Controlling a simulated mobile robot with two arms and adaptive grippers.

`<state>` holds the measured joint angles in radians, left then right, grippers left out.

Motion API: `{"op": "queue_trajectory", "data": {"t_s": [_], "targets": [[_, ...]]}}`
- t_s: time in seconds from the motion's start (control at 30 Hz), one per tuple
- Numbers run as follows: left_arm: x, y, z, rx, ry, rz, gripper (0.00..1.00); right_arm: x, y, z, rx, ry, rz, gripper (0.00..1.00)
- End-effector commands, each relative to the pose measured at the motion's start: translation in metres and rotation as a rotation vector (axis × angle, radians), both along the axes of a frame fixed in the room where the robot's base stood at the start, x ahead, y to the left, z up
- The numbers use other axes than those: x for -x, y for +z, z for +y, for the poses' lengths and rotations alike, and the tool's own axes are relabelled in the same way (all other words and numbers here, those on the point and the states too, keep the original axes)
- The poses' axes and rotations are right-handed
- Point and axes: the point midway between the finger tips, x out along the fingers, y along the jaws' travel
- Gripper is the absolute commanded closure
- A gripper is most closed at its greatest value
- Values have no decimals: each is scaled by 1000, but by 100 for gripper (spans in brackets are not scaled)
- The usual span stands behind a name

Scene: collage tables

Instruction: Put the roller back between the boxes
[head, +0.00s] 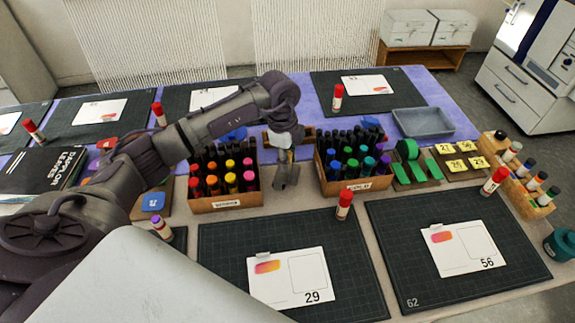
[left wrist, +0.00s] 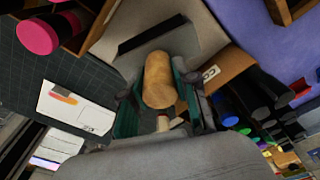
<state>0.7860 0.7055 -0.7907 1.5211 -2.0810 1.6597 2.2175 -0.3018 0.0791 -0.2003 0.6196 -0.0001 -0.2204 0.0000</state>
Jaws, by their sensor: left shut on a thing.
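My left gripper (head: 284,153) points down in the gap between two marker boxes in the head view. It is shut on the roller, whose round wooden handle (left wrist: 159,82) shows between the fingers in the left wrist view. A grey form with a dark bar lies beyond the handle; I cannot tell whether it touches the table. The left box (head: 228,203) holds warm-coloured markers. The right box (head: 357,187) holds blue, green and purple markers. The gripper hides most of the roller in the head view. My right gripper is not in view.
Cutting mats with cards (head: 290,277) lie in front of the boxes. A red-capped glue stick (head: 344,205) stands near the right box. A small wooden holder (head: 306,136) is behind the gap.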

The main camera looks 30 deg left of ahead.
Motion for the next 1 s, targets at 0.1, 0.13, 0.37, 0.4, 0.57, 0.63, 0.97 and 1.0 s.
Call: {"op": "queue_trajectory", "data": {"t_s": [0.1, 0.13, 0.37, 0.4, 0.57, 0.63, 0.97, 1.0], "targets": [[1, -18, 0, -1, 1, 4, 100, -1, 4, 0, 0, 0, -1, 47], [1, -22, 0, -2, 1, 4, 100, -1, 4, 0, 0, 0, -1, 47], [0, -28, 0, 0, -1, 1, 100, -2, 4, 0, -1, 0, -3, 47], [0, -28, 0, 0, -1, 1, 100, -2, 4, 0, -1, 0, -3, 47], [0, -32, 0, -1, -1, 1, 100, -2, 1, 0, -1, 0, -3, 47], [0, -34, 0, -1, -1, 1, 100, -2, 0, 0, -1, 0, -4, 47], [3, -44, 0, -3, -1, 10, 66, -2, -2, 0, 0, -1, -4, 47], [3, -44, 0, -3, -1, 10, 59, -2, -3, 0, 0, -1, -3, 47]]}}
